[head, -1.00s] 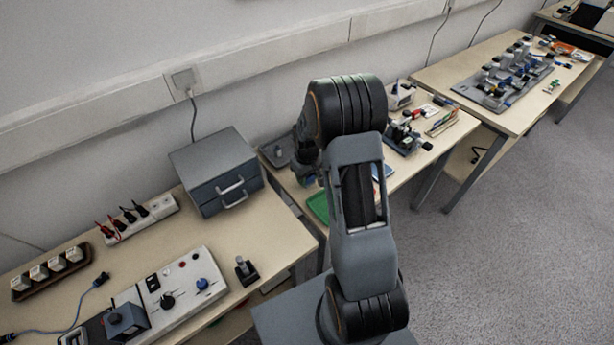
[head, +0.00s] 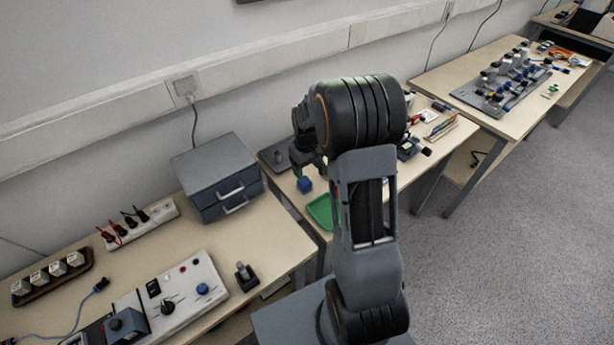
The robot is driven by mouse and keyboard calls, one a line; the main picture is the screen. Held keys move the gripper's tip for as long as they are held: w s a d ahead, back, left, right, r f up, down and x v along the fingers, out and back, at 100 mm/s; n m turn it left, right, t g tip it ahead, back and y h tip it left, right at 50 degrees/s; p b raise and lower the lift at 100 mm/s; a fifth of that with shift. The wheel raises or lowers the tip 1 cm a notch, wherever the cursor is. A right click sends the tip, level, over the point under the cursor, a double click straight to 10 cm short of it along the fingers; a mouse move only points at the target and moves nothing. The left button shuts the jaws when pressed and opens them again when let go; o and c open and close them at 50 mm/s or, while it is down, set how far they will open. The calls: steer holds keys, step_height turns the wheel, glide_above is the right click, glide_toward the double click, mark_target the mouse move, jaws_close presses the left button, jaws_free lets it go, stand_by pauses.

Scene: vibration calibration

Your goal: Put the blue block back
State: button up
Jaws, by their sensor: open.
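My gripper (head: 318,166) hangs from the arm just above and to the right of the block. It is open, appears empty and seems apart from the block. My own arm hides part of the gripper, the right part of the green tray and the table behind it.
A grey drawer cabinet (head: 217,175) stands left of the block, on the left table. A grey plate-like device (head: 276,157) lies behind the block. Tools and small devices (head: 438,122) lie at the right end of the middle table.

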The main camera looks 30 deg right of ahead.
mark_target(307, 180)
steer(key=s+a+r+t, duration=0.1)
steer(key=s+a+r, duration=0.2)
steer(key=r, duration=0.3)
steer(key=s+a+r, duration=0.2)
steer(key=s+r, duration=0.2)
steer(key=r, duration=0.1)
steer(key=s+a+r+m+t, duration=0.2)
steer(key=s+a, duration=0.3)
steer(key=s, duration=0.5)
steer(key=shift+s+r, duration=0.2)
steer(key=shift+s, duration=0.15)
